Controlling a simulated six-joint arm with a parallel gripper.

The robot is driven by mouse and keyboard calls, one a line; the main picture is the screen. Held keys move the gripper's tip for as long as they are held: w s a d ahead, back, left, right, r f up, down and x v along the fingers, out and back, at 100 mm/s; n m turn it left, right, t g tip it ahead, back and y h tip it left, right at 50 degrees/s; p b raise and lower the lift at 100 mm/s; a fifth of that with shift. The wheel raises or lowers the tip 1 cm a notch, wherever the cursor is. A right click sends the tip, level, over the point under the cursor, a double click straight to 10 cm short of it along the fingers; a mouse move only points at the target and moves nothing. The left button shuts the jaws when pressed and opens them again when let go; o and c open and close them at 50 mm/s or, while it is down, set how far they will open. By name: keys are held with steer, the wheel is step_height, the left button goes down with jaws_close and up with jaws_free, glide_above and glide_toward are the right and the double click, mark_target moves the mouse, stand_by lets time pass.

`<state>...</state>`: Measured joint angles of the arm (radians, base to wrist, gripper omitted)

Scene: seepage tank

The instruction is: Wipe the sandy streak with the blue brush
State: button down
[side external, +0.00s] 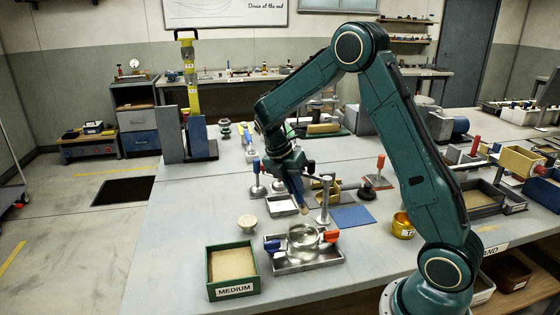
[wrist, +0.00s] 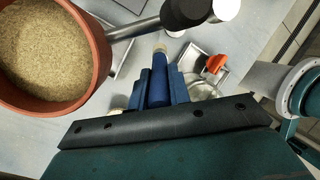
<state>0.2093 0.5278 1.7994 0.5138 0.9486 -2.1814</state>
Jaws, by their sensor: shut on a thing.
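My gripper (side external: 296,190) hangs over the bench, just above and behind a clear round vessel (side external: 302,236) in a metal tray (side external: 305,262). In the wrist view my gripper's blue fingers (wrist: 159,88) are shut on the blue brush, whose tan tip (wrist: 160,47) shows beyond them. The tan tip also shows in the side external view (side external: 305,210), pointing down and apart from the tray. The vessel (wrist: 205,92) is partly hidden by the fingers in the wrist view. I cannot make out the sandy streak in either view.
A red-brown pot of sand (wrist: 52,108) and a metal rod (wrist: 132,30) are close beside my fingers. An orange handle (side external: 331,236) and a blue one (side external: 272,246) flank the vessel. A green sand box (side external: 209,270) stands front left.

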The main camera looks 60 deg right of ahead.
steer(key=shift+r, duration=2.35)
